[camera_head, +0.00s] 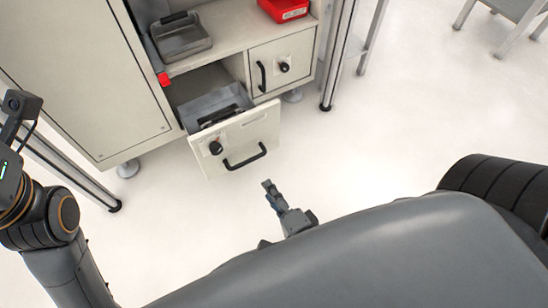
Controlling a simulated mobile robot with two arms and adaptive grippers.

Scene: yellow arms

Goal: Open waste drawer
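The waste drawer (199,158) is pulled out from the lower part of the light-grey cabinet. Its front has a black knob and a curved black handle (246,163), and a grey bin (200,105) shows inside. My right gripper (268,187) is just in front of and below the handle, with a visible gap of floor between them. Its fingers are seen nearly edge-on, so I cannot tell whether they are open. My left arm is at the left edge; its gripper fingers are not visible.
A closed drawer (301,46) is to the upper right. A grey tray (180,41) and a red box (283,9) are on the counter above. A tall cabinet (85,80) and metal posts flank the drawer.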

